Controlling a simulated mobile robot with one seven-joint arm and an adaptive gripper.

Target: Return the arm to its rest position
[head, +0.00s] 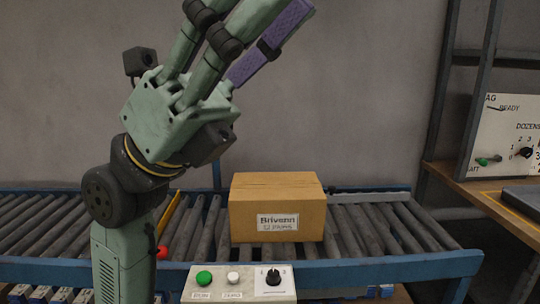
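My arm rises at the left of the head view, and my pale green gripper (248,22) is at its top, pointing up and to the right. Two green fingers with dark joints show, and their ends are cut off by the top edge. A purple textured strip (285,28) with a dark band across it lies along the gripper's right side. I cannot tell whether it is part of a finger or a held thing. The gripper is well above the conveyor, with the wall behind it, and touches nothing around it.
A closed cardboard box (277,190) labelled Brivenn stands on the roller conveyor (372,228). In front is a control box (240,284) with green and white buttons and a dark knob. At right, a panel (505,135) stands on a wooden bench (460,185) by a metal frame.

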